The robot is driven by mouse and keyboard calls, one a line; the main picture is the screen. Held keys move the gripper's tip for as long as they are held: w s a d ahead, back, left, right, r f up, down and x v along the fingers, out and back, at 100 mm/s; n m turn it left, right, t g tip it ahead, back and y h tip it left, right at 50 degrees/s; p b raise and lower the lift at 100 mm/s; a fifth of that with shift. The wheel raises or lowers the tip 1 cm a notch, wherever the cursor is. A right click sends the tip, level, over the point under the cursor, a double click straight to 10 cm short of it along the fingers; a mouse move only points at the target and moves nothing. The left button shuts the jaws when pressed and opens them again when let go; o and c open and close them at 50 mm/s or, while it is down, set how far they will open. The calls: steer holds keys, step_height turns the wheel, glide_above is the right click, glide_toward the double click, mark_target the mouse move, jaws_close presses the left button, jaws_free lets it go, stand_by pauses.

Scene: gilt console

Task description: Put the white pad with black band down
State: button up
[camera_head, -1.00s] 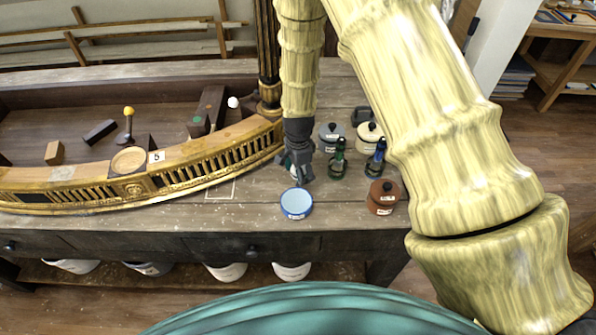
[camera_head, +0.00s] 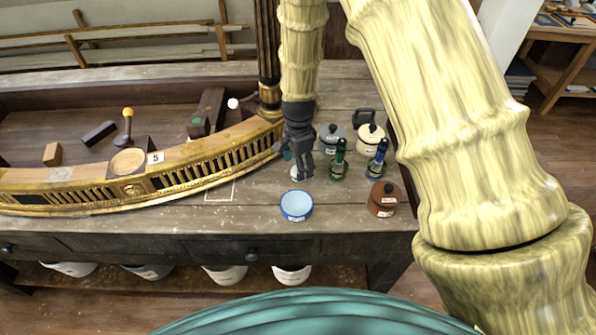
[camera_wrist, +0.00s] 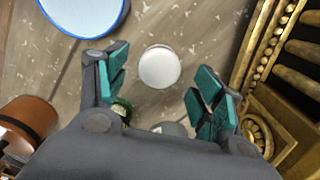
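The white pad (camera_wrist: 159,67) shows in the wrist view as a round white disc on the worn wooden bench top, between the fingers but touching neither. In the head view a small white part of the pad (camera_head: 296,174) shows beside my fingertips, and the rest is hidden behind them. The black band cannot be made out. My gripper (camera_head: 300,174) points down over the bench; in the wrist view my gripper (camera_wrist: 158,88) has its teal-padded fingers spread apart and empty.
A blue-rimmed bowl (camera_head: 297,205) stands just in front of my gripper. A brown lidded pot (camera_head: 383,200), green bottle (camera_head: 339,162), blue bottle (camera_head: 376,162), grey pot (camera_head: 331,139) and cream pot (camera_head: 369,138) stand right. The gilt rail (camera_head: 215,158) is close left.

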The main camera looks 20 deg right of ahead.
step_height(320, 180, up, 8)
steer(key=b, duration=0.2)
steer(key=shift+b, duration=0.35)
steer(key=shift+a, duration=0.1)
stand_by(0.4)
